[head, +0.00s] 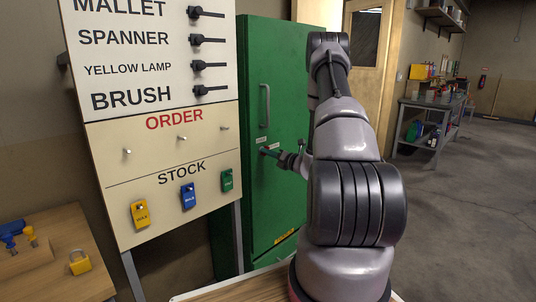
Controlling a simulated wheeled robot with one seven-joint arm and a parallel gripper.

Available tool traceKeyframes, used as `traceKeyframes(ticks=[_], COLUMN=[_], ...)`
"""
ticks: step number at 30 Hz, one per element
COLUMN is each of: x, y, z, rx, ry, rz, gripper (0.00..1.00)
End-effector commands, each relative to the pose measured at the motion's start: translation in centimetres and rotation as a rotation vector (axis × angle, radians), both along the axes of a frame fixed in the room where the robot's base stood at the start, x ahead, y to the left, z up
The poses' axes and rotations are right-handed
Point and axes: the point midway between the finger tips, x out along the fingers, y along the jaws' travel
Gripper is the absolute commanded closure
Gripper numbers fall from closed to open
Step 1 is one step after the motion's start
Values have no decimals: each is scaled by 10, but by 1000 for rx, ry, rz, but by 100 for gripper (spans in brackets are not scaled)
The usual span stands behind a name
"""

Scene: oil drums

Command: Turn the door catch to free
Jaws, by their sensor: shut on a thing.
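A green metal cabinet door (277,80) stands behind the white board, with a long upright pull handle (264,106) on it. The door catch (268,152) is a small dark lever below the handle, beside small white labels. My gripper (279,156) is at the catch and shut on it. My arm reaches in from the right. The fingers and the catch are small in the picture, and the catch's exact angle is hard to tell.
The board (160,110) stands close on the left, with pegs and hanging tags. A wooden table (50,262) with a yellow padlock (79,262) is at lower left. A workbench (428,115) stands at the back right. The floor on the right is clear.

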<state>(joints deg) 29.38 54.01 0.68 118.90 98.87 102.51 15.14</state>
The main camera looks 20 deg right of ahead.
Motion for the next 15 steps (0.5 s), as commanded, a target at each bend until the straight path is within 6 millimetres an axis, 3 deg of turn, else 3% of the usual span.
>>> traceKeyframes(ticks=[15], x=[0], y=[0], z=[-1], rx=[-444], ry=[-160], rz=[1], gripper=[100])
